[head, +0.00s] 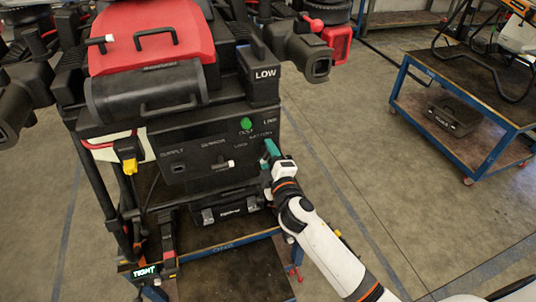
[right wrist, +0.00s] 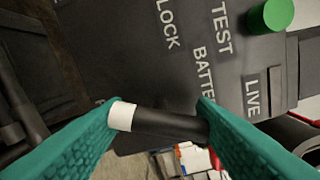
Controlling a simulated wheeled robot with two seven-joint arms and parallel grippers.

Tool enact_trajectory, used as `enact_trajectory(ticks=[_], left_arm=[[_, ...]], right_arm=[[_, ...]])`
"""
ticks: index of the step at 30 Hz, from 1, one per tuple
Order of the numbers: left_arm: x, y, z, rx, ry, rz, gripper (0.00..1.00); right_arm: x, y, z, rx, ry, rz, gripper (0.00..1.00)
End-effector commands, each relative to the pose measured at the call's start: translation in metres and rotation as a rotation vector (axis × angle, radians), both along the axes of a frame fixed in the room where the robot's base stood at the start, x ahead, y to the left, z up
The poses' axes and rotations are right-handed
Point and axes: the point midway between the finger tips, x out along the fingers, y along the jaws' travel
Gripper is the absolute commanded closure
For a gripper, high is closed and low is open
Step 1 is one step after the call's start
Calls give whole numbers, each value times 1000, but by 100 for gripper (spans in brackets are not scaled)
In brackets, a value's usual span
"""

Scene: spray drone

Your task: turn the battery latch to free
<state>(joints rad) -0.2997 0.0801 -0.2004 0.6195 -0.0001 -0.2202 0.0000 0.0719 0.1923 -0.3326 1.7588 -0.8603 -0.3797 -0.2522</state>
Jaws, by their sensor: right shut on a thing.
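The battery latch (right wrist: 165,122) is a black bar with a white end, below the LOCK and BATTERY lettering in the right wrist view. It lies roughly crosswise between the teal fingers of my right gripper (right wrist: 160,117), which is shut on it. In the head view my right gripper (head: 270,152) is at the right end of the drone's dark front panel (head: 195,150), and its fingers hide most of the latch. The panel carries a green TEST button (head: 246,124), which also shows in the right wrist view (right wrist: 272,14). My left gripper is not in view.
A second white-tipped lever (head: 225,164) sits on the panel left of my gripper. A block marked LOW (head: 264,75) stands above. A yellow connector (head: 129,164) hangs at left. A blue-framed cart (head: 455,125) stands at right, with clear floor between.

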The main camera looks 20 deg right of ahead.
Motion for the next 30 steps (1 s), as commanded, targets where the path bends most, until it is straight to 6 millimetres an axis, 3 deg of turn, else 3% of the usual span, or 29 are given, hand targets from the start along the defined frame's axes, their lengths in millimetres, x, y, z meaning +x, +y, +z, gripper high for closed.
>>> enact_trajectory(ticks=[15,30], left_arm=[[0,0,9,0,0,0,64],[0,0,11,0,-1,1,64]], right_arm=[[0,0,0,-389,-13,1,71],[0,0,-1,-496,-16,0,71]])
